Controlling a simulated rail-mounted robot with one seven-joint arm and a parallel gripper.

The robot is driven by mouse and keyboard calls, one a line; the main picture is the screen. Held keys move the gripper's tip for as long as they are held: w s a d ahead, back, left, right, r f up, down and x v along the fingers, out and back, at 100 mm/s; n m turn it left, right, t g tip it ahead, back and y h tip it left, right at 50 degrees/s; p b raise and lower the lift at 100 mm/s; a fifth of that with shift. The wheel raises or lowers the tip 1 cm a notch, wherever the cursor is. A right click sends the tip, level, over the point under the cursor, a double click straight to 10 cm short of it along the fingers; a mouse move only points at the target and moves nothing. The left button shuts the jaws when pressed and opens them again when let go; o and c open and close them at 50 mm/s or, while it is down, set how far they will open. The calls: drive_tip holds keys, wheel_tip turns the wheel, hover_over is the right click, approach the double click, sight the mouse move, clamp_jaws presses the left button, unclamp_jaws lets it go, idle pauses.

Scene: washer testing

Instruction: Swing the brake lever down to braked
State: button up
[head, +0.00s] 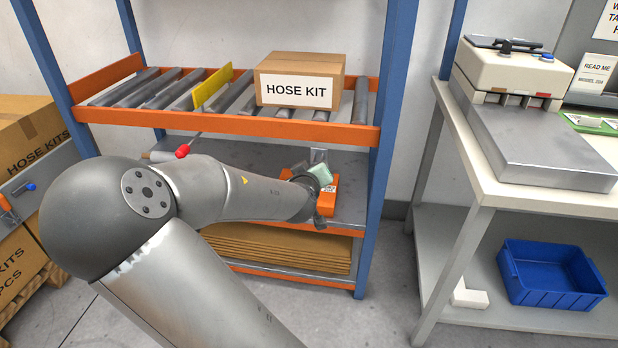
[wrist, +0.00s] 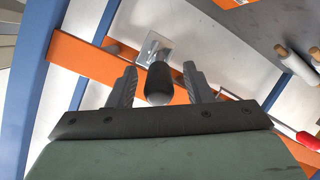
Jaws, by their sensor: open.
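In the wrist view a dark, round-ended handle (wrist: 160,85), seen nearly end-on, appears to be the brake lever. Behind it is a pale metal plate (wrist: 152,50) at an orange beam. My gripper (wrist: 160,72) is open, with one finger on each side of the handle; contact cannot be told.
A HOSE KIT box (head: 299,80) stands on the roller shelf (head: 140,115), beside an upright yellow plate (head: 212,90). A red knob (head: 183,151) on a rod hangs below that shelf. The blue rack post (head: 388,130) is close right of my gripper. A workbench (head: 480,185) stands further right.

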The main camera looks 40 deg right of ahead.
drive_tip(key=b+v, duration=0.5)
drive_tip(key=v, duration=1.2)
idle(0.5)
